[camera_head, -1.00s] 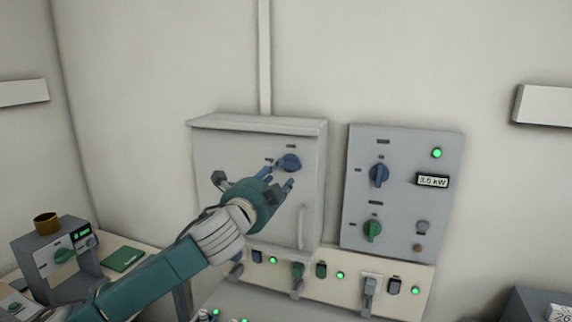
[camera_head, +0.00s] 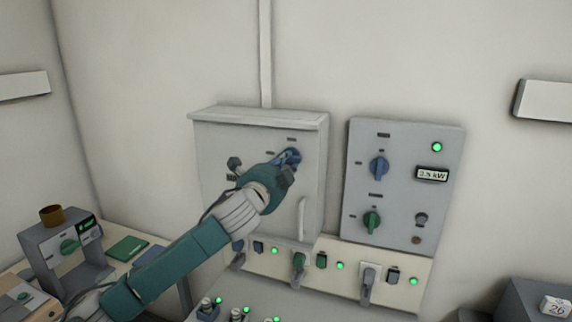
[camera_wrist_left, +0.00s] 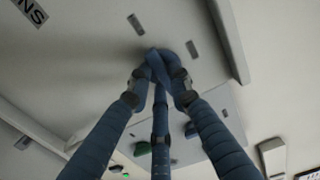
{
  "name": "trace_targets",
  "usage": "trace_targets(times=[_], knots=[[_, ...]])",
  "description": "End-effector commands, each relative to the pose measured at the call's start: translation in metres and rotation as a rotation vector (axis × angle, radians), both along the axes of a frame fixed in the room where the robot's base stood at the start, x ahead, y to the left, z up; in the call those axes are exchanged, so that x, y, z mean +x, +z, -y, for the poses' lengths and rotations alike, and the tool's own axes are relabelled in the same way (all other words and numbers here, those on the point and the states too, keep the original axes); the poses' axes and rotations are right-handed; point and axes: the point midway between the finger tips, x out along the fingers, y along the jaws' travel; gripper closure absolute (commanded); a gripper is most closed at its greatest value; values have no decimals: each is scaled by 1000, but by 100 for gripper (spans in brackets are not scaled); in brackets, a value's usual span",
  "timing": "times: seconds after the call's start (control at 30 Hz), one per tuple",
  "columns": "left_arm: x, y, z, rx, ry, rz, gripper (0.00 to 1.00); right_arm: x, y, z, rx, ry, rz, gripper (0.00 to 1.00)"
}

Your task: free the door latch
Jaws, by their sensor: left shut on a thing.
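A grey wall cabinet (camera_head: 215,140) with a shut door hangs in the middle of the head view. A blue rotary knob (camera_head: 292,154) sits on the upper right of its door. My left gripper (camera_head: 285,163) is at this knob with its fingers shut on it. The wrist view shows the blue knob (camera_wrist_left: 157,66) between the fingertips, which hide part of it. A dark knob (camera_head: 233,163) is on the door left of my gripper. A pale vertical handle (camera_head: 302,219) is at the door's lower right. My right gripper is out of view.
A grey panel (camera_head: 404,137) with a blue knob, a green knob and a display is to the right. A cream strip (camera_head: 335,285) with several switches and green lamps runs below the cabinet. A grey device (camera_head: 66,247) stands at left.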

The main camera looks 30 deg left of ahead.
Motion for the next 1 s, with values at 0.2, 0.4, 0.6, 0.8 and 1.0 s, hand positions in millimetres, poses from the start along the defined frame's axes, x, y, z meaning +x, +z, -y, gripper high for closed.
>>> trace_targets(times=[0.2, 0.4, 0.6, 0.8, 1.0], knots=[[0, 1, -1, 25, 2, -7, 100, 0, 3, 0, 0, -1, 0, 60], [0, 2, -1, 112, 1, -29, 100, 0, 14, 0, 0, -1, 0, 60], [-1, 4, -3, 266, 2, -68, 100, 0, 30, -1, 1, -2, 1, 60], [-1, 4, -3, 450, 1, -111, 100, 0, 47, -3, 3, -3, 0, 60], [-1, 5, -5, 635, 2, -155, 100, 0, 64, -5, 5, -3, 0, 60]])
